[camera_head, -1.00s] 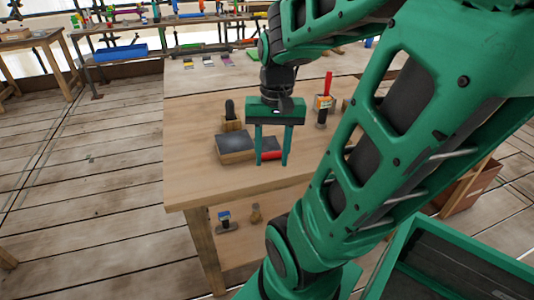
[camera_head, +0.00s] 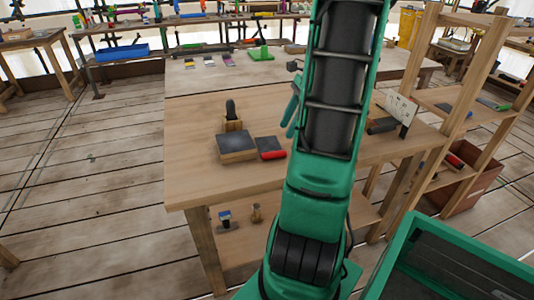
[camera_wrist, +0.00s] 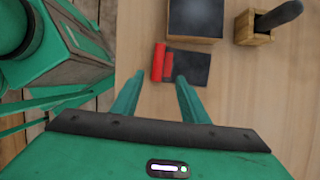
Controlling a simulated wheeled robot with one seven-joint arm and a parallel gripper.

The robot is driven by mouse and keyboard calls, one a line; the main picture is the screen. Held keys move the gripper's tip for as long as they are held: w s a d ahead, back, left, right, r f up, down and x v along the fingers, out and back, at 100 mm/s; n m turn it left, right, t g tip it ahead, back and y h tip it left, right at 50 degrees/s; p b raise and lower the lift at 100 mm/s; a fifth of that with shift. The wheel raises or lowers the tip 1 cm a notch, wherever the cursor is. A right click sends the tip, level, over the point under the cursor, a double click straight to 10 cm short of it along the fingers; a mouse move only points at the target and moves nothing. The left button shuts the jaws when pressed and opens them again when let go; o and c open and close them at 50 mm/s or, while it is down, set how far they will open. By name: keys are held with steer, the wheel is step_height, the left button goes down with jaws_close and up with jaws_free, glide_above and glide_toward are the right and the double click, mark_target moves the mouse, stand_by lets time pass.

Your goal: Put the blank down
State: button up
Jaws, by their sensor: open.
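A red cylinder (camera_head: 272,155), which looks like the blank, lies along one edge of a thin dark pad (camera_head: 268,143) on the wooden workbench (camera_head: 205,185). It also shows in the wrist view (camera_wrist: 158,62), beside the dark pad (camera_wrist: 190,67). My gripper (camera_head: 292,108) is mostly hidden behind my arm in the head view, with green fingers partly showing. In the wrist view my gripper (camera_wrist: 156,82) is open with nothing between its fingers. The red cylinder lies beyond the fingertips, apart from them.
A dark-topped wooden block (camera_head: 236,147) stands beside the pad, with a black-handled tool in a wooden holder (camera_head: 232,122) behind it. A white board (camera_head: 400,108) stands at the right. The bench's front left is clear. Shelving (camera_head: 470,95) stands right of the bench.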

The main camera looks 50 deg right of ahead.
mark_target(274, 152)
steer(key=x, duration=1)
steer(key=shift+a+r, duration=0.1)
steer(key=shift+a, duration=0.15)
jaws_close()
